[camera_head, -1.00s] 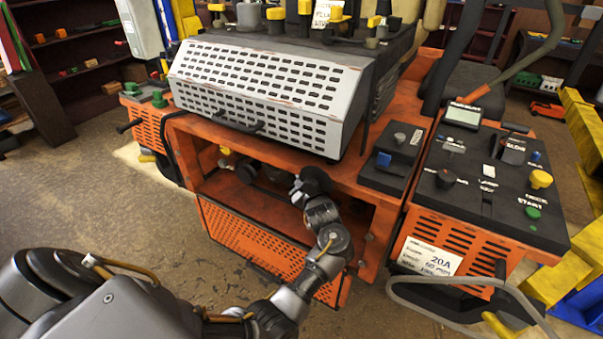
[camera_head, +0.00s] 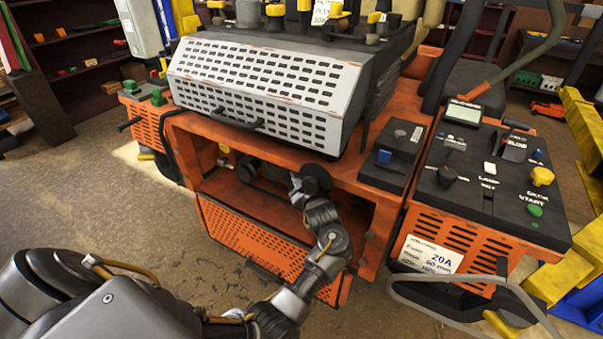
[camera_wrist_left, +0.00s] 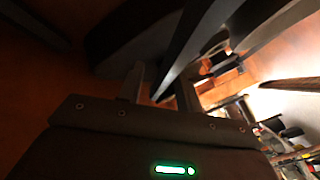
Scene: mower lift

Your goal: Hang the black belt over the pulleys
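My left arm reaches from the bottom left into the open bay of the orange mower lift (camera_head: 374,235), below the perforated grey cover. In the head view its gripper is hidden behind my own wrist and in the bay's shadow. A dark rounded part (camera_head: 247,170), possibly a pulley, sits inside the bay left of my wrist. In the left wrist view my left gripper (camera_wrist_left: 162,90) shows two fingers standing apart. A long dark strip (camera_wrist_left: 205,45) slants down towards the fingers; I cannot tell whether it is the belt or whether it touches them. My right gripper is out of view.
The grey perforated cover (camera_head: 265,90) with a black handle overhangs the bay. An orange perforated panel (camera_head: 250,240) hangs down at the bay's front. A black control panel (camera_head: 490,180) stands at the right, with a grey hose below it. The floor at left is clear.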

